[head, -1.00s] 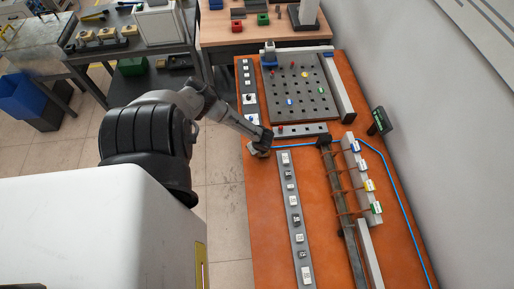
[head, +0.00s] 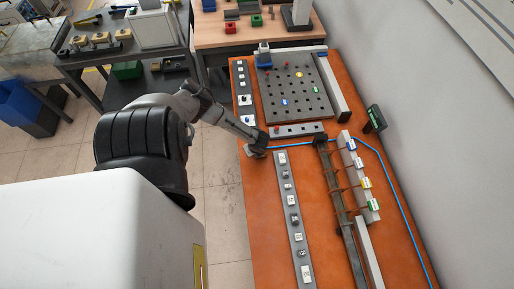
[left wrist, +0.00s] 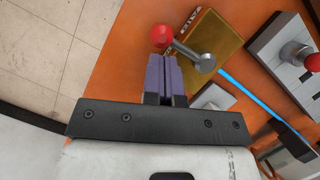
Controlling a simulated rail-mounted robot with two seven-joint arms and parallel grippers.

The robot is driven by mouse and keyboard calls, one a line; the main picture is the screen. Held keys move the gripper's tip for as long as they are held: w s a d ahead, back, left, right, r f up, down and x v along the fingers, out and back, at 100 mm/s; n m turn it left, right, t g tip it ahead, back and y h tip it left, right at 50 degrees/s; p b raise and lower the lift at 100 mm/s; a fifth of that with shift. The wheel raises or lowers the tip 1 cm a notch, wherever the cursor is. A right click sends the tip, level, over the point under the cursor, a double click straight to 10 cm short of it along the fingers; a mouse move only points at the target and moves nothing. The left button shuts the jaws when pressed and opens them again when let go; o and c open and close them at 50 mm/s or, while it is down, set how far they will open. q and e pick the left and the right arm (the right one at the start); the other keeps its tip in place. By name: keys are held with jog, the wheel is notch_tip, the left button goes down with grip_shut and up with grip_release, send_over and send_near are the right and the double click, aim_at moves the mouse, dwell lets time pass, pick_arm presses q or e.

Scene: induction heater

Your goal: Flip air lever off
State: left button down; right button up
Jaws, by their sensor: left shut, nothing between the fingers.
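The air lever (left wrist: 182,45) is a grey metal stem with a red ball knob, mounted on a brass-coloured plate (left wrist: 212,35) in the left wrist view. Its knob leans toward my left gripper. My left gripper (left wrist: 160,58) is shut and empty, its purple fingertips right beside the red knob; I cannot tell whether they touch. In the head view my left gripper (head: 256,151) is at the left edge of the orange table (head: 235,215) and hides the lever. My right gripper is not in view.
A grey panel (head: 300,131) with a red-knobbed lever (left wrist: 305,58) is close by. A blue hose (head: 398,215) crosses the table. A long strip of switches (head: 293,215) and a perforated board (head: 295,105) are also near. The tiled floor left of the table is clear.

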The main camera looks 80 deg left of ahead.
pick_arm(q)
jog(key=d, duration=0.1)
jog(key=w+d+r, duration=0.1)
jog(key=w+d+r+p, duration=0.1)
jog(key=shift+d, duration=0.3)
jog(key=v, duration=0.8)
jog(key=shift+w+a+r, duration=0.15)
jog(key=shift+a+r, duration=0.05)
jog(key=shift+a, duration=0.05)
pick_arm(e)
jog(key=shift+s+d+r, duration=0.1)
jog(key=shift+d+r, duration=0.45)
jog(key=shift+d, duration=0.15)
